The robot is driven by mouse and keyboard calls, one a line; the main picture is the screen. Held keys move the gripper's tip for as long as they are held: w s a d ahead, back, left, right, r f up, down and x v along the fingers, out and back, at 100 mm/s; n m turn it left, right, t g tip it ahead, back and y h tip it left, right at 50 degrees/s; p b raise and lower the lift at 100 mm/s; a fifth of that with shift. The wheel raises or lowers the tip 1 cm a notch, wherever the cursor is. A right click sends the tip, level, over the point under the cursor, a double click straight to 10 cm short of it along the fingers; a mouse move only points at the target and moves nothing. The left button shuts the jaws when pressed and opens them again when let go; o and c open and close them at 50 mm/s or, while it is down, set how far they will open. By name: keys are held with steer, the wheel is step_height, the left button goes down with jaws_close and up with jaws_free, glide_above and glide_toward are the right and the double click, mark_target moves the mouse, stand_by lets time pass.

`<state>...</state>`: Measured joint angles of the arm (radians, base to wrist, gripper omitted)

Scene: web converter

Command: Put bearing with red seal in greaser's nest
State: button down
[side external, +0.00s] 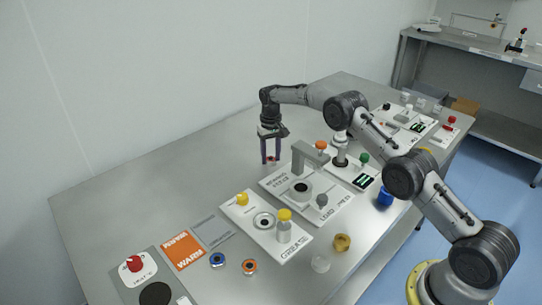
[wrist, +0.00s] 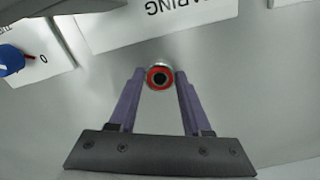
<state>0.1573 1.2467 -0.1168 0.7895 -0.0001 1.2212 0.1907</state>
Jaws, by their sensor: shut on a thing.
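The bearing with the red seal (wrist: 159,66) is between my fingertips in the wrist view, a silver ring with a red face and dark centre. My gripper (wrist: 159,80) is shut on it. In the side view my gripper (side external: 271,160) points down at the far side of the table, behind the bearing press; whether the bearing touches the table is unclear. The greaser (side external: 284,228) is a white plate with a yellow-capped cylinder, a yellow knob and a round metal nest (side external: 264,220).
A blue-ringed bearing (side external: 217,260) and an orange-ringed one (side external: 249,267) lie at the front, near an orange WARM mat (side external: 183,251). The table's left rear is clear.

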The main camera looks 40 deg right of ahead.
steer(key=shift+f, duration=0.15)
steer(key=shift+c, duration=1.7)
jaws_free()
